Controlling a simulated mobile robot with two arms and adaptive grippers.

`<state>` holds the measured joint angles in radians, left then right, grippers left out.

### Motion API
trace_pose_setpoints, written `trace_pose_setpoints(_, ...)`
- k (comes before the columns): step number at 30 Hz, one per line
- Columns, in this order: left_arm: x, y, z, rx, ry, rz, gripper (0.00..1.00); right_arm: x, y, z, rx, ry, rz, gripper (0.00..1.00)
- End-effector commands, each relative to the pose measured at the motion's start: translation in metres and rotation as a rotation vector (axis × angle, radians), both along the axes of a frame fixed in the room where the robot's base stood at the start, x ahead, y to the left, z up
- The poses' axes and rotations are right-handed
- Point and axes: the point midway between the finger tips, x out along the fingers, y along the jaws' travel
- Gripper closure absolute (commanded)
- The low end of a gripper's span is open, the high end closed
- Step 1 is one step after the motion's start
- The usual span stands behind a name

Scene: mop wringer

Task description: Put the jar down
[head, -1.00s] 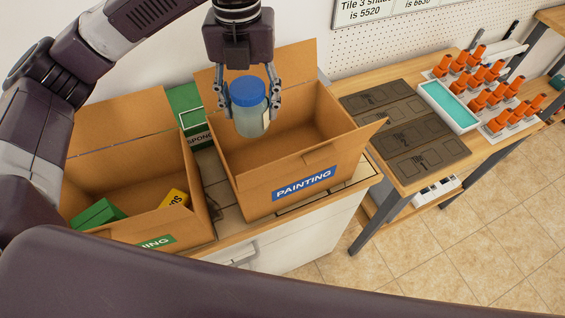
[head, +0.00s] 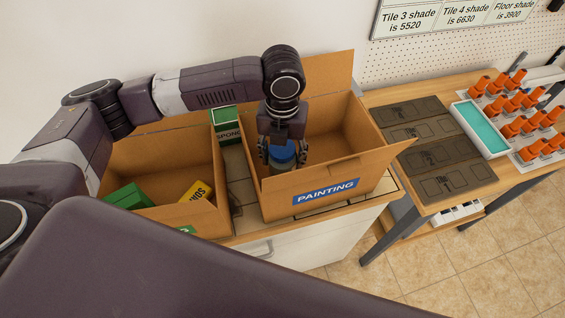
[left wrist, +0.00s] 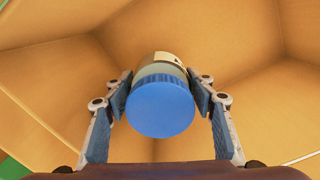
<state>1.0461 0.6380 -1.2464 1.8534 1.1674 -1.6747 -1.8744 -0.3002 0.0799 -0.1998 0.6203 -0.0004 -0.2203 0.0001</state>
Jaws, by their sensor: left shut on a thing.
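The jar (head: 283,157) has a blue lid and a clear body with a pale label. My left gripper (head: 282,153) is shut on the jar, one finger on each side, and holds it inside the PAINTING box (head: 362,172). The left wrist view shows the jar's blue lid (left wrist: 160,105) between the two fingers, with the cardboard walls around it. My right gripper is not in view.
A second open cardboard box (head: 150,165) stands to the left, holding a green box (head: 130,196) and a yellow box (head: 197,191). A green SPONGE box (head: 226,122) stands behind, between them. A wooden table (head: 392,95) at right bears a dark mat, a tray and orange items.

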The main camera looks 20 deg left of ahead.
Motion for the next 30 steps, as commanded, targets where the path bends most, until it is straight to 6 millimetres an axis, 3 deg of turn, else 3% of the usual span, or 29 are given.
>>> trace_pose_setpoints(7,-0.001,0.000,-0.034,0.001,0.002,0.000,0.82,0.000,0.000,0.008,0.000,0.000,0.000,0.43)
trace_pose_setpoints(18,0.000,0.000,-0.039,0.000,0.001,-0.001,0.82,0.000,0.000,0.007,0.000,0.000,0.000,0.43)
trace_pose_setpoints(19,-0.001,0.000,-0.040,0.001,0.002,-0.001,0.48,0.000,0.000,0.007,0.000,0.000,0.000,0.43)
trace_pose_setpoints(24,-0.001,0.000,-0.040,0.001,0.001,-0.001,0.32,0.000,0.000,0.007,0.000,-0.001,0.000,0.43)
trace_pose_setpoints(30,-0.001,0.000,-0.039,0.001,0.001,-0.001,0.32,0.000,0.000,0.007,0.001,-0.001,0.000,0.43)
